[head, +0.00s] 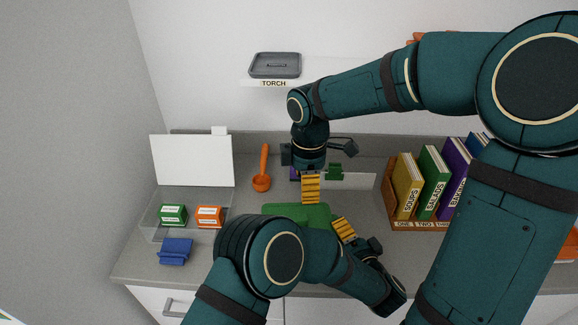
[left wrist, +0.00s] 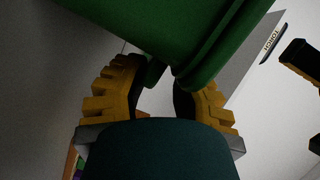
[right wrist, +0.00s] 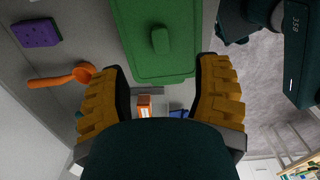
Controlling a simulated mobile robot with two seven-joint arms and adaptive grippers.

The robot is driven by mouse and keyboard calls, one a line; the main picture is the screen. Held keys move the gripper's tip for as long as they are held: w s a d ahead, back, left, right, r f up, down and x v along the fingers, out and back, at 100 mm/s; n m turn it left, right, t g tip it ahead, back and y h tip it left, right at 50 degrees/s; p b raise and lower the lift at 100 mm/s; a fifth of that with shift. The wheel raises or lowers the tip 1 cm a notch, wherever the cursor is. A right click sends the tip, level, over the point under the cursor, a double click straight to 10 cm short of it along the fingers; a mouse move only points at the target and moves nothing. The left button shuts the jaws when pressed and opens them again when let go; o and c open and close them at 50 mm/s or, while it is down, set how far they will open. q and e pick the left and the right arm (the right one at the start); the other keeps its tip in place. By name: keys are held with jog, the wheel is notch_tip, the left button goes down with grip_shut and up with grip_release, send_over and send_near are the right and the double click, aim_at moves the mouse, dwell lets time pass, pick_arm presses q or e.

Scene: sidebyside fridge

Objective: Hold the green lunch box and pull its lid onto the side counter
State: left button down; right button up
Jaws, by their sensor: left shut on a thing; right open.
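The green lunch box (head: 290,210) is at the middle of the counter, partly hidden by my arms in the head view. Its lid (right wrist: 140,14), with a small raised green handle (right wrist: 160,40), shows in the right wrist view and looks seated on the box. My left gripper (head: 344,230) is shut on part of the green lunch box at its right side; the box's side also fills the top of the left wrist view (left wrist: 190,30). My right gripper (head: 311,188) points down, open and empty, at the lid, with the handle ahead of its spread fingers.
An orange scoop (head: 262,180) and a purple block (right wrist: 38,32) lie behind the box. A clear bin with green (head: 173,214) and orange (head: 209,216) packets and a blue object (head: 175,251) are at left. A book rack (head: 420,225) stands right. Bare counter lies between bin and box.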

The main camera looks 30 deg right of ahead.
aim_at(304, 218)
notch_tip(304, 218, down, 12)
jog(key=shift+r, duration=0.15)
dwell(0.3)
grip_shut()
dwell(0.5)
